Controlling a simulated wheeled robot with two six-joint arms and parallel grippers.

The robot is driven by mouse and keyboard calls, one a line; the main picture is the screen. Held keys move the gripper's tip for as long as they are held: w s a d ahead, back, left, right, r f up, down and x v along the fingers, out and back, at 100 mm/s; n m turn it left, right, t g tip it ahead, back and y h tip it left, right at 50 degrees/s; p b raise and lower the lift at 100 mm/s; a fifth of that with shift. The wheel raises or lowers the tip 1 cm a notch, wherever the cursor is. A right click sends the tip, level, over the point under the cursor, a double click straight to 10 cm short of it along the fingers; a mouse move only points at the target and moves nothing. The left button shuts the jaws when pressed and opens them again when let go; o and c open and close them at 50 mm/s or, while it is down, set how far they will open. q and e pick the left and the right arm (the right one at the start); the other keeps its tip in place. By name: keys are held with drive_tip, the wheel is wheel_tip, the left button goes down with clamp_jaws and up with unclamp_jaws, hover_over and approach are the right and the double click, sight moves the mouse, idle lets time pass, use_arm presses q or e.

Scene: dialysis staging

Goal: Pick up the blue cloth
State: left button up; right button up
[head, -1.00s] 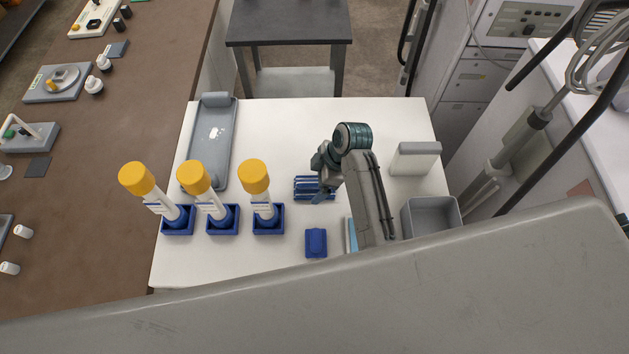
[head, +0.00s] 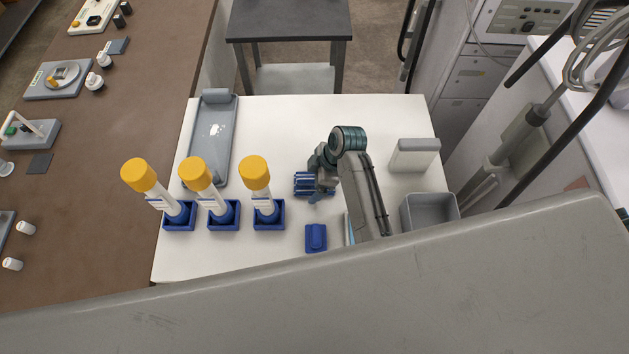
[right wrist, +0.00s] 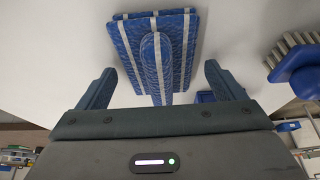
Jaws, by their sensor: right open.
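The blue cloth (head: 304,186) lies on the white table, folded, with white stripes and a raised fold along its middle. In the head view my right gripper (head: 318,191) is over its right side and hides part of it. In the right wrist view the cloth (right wrist: 183,42) lies ahead of my right gripper (right wrist: 160,85). The fingers are apart, one on each side of the raised fold, with nothing held. I cannot tell whether they touch the cloth. My left gripper is not in view.
Three blue holders (head: 223,216) with yellow-capped tubes stand left of the cloth. A blue object (head: 316,238) lies in front. A grey tray (head: 195,150) is at the back left. A grey bin (head: 430,212) and a pale block (head: 414,155) stand at the right.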

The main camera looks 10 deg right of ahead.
sight(311, 177)
drive_tip(key=c, duration=1.1)
drive_tip(key=shift+o, duration=0.2)
drive_tip(key=shift+r, duration=0.25)
drive_tip(key=shift+r+b, duration=0.5)
drive_tip(key=shift+r, duration=0.05)
wheel_tip(311, 177, up, 2)
drive_tip(key=shift+b, duration=0.7)
drive_tip(key=s+d+b, duration=0.1)
drive_tip(key=s+d, duration=0.2)
drive_tip(key=s+d+r+b, duration=0.1)
drive_tip(key=s+d+b, duration=0.1)
drive_tip(key=s+d, duration=0.1)
drive_tip(key=s+d+b, duration=0.1)
drive_tip(key=s+d, duration=0.3)
drive_tip(key=shift+d+r+b, duration=0.25)
drive_tip(key=shift+r+b, duration=0.05)
drive_tip(key=shift+b, duration=0.1)
drive_tip(key=shift+s+d+r, duration=0.2)
drive_tip(key=shift+s+d, duration=0.3)
drive_tip(key=shift+s, duration=0.05)
